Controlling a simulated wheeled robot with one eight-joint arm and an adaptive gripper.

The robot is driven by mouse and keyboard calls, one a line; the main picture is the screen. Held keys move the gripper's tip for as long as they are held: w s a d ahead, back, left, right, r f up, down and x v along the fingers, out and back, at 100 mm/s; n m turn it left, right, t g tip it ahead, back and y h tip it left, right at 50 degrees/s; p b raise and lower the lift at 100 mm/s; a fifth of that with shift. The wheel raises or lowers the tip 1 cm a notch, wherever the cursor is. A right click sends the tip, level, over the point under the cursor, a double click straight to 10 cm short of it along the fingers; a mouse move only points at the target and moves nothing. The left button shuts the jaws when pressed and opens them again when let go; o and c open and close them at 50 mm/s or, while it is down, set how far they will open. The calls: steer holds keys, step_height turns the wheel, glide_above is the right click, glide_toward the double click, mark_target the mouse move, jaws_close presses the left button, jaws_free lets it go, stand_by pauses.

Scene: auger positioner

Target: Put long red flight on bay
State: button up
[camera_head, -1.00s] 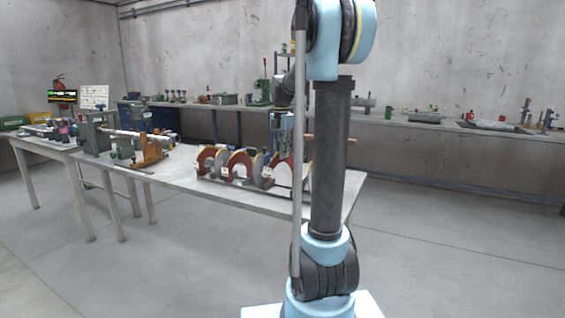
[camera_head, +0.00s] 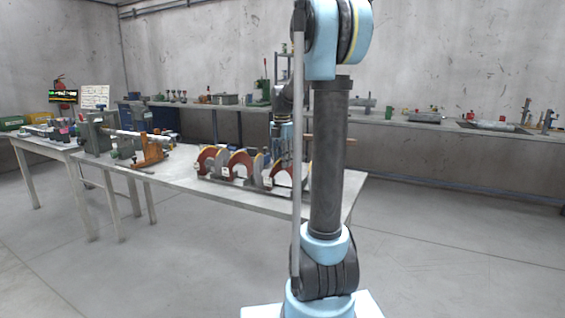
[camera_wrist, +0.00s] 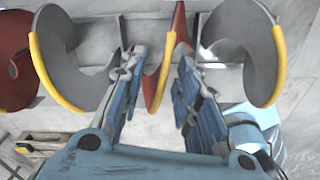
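Red and grey curved flights, some with yellow edges, stand in a row in a rack (camera_head: 235,187) on the near table. In the wrist view a red flight with a yellow edge (camera_wrist: 163,72) shows between the two fingers of my gripper (camera_wrist: 155,68), with a visible gap to the fingers. My gripper is open and points at the row; in the head view it (camera_head: 281,140) is partly hidden by my arm. Another red flight (camera_wrist: 14,75) is at the wrist view's left. I cannot tell which red flight is the long one, nor which place is the bay.
Grey flights (camera_wrist: 245,25) flank the fingers closely. An orange fixture (camera_head: 152,150) and a grey shaft stand on the table's left part. Bare tabletop (camera_head: 185,172) lies between this fixture and the rack. A long bench (camera_head: 400,121) with tools runs along the back wall.

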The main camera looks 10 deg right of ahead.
step_height(320, 180, up, 12)
stand_by(0.6)
steer(key=s+f+m+t, duration=0.1)
steer(key=s+f+m, duration=1.1)
steer(key=s, duration=0.5)
steer(key=s+f+m+t, duration=0.1)
steer(key=s+f+m, duration=1.2)
steer(key=s, duration=0.4)
steer(key=shift+s+d+f+m, duration=0.2)
steer(key=shift+s+f+m, duration=0.15)
steer(key=shift+f, duration=0.5)
